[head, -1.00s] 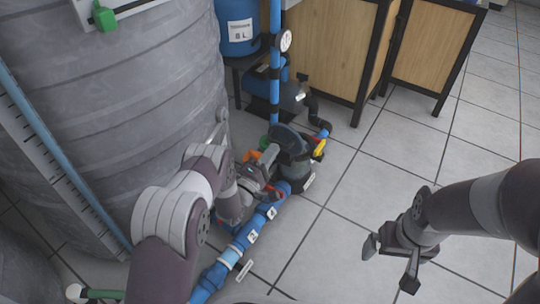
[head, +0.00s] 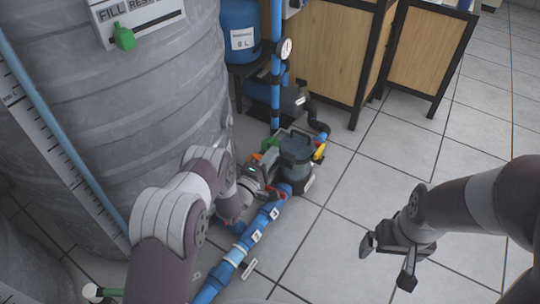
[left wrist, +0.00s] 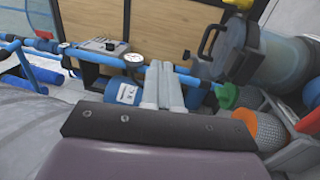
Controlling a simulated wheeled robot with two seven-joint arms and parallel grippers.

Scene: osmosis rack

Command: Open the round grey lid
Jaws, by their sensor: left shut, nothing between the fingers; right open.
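The round grey lid (head: 296,146) with a black handle is on top of the pump beside the big tank. In the left wrist view the lid (left wrist: 231,46) is at the upper right, its black handle standing out to the left. I cannot tell whether the lid is fully seated. My left gripper (left wrist: 163,68) is shut and empty, its fingers to the left of the lid and apart from it in that view. In the head view its fingers are hard to make out beside the pump. My right gripper (head: 388,262) is open and empty above the floor, well right of the pump.
The ribbed grey tank (head: 130,100) stands close on the left. A blue pipe (head: 240,250) runs along the floor, and an upright pipe with a gauge (head: 285,48) stands behind. Wooden cabinets (head: 335,55) are at the back. The tiled floor (head: 440,140) at right is clear.

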